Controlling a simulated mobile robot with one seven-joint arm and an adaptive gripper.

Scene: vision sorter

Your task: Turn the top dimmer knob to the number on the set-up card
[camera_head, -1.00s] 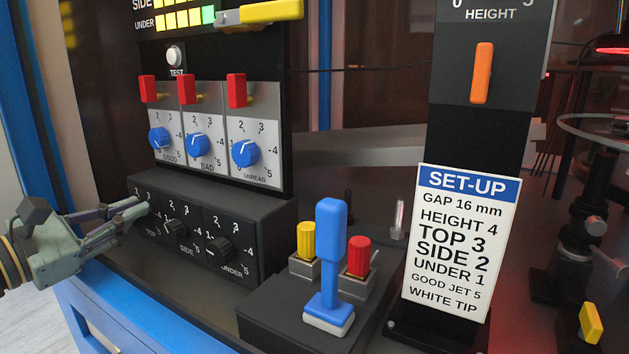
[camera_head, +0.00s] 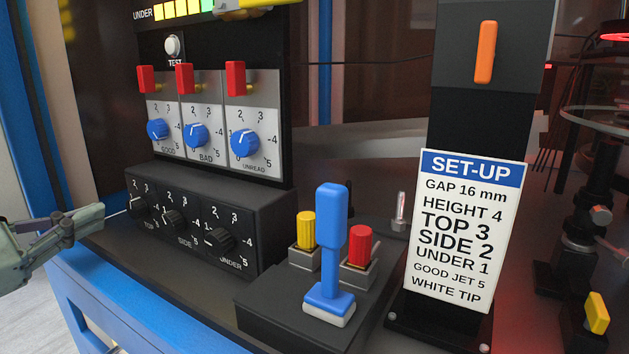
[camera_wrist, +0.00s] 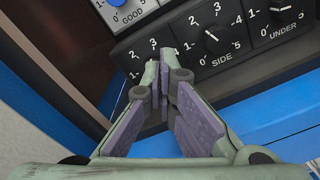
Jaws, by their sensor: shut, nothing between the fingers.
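The black top dimmer knob (camera_head: 139,207) is at the left end of the dark dimmer box, above the label TOP. Its pointer is too small to read. The white set-up card (camera_head: 464,230) reads TOP 3, SIDE 2, UNDER 1.
The side knob (camera_head: 174,220) and under knob (camera_head: 219,239) are on the same box. Blue jet knobs (camera_head: 196,135) and red levers (camera_head: 184,78) are above. A blue joystick (camera_head: 330,240) stands right of the box. Open space lies left of the blue frame (camera_head: 125,300).

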